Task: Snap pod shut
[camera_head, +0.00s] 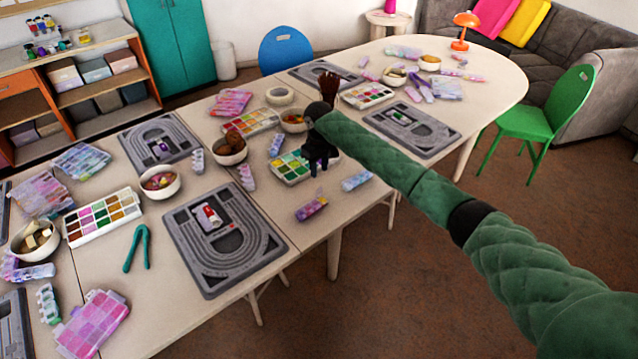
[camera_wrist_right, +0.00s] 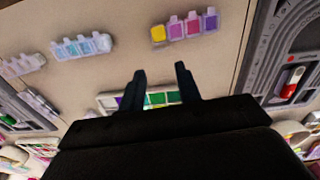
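Several small bead pods lie on the tables, and I cannot tell which one the task means. A pod with yellow, pink and purple cells (camera_head: 311,208) lies near the front table edge. It also shows in the right wrist view (camera_wrist_right: 185,27), with small tabs along one side. A pale blue pod (camera_head: 357,180) lies to its right and shows in the wrist view (camera_wrist_right: 82,46). My right gripper (camera_head: 318,172) is over a white bead tray (camera_head: 290,170), behind both pods. Its fingers (camera_wrist_right: 160,70) are apart and empty. My left gripper is not in view.
A grey bead board (camera_head: 270,255) with a red-and-white item lies left of the pods. Another board (camera_head: 445,140) lies to the right. A bowl (camera_head: 230,150) and a colourful tray (camera_head: 250,121) stand behind. Bare tabletop surrounds the two front pods.

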